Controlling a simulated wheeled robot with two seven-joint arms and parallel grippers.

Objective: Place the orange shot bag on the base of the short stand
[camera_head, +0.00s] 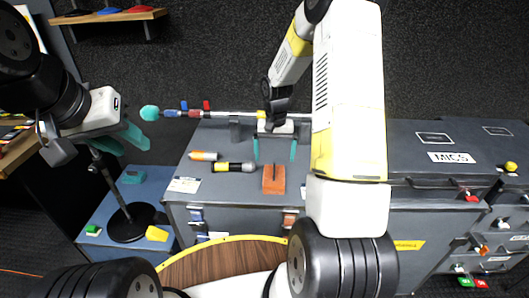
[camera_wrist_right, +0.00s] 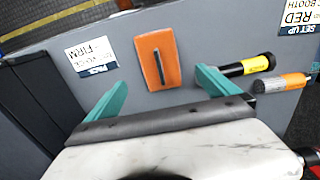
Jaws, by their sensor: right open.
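The orange shot bag (camera_head: 274,180) lies on the grey case top, with a dark strap along its middle. It also shows in the right wrist view (camera_wrist_right: 145,56). My right gripper (camera_head: 274,156) is open and empty above the bag. In the right wrist view its teal fingertips (camera_wrist_right: 160,80) are spread, with the bag ahead, between and beyond them. The short stand has a round black base (camera_head: 132,226) on a blue surface at the left, and a thin pole leans up from it. My left gripper (camera_head: 122,143) is open and empty above the stand, hiding its upper part.
An orange-and-grey cylinder (camera_head: 204,156) and a black-and-yellow cylinder (camera_head: 233,167) lie left of the bag. A boom pole with a teal tip (camera_head: 150,113) runs behind them. The case labelled MICS is at the right.

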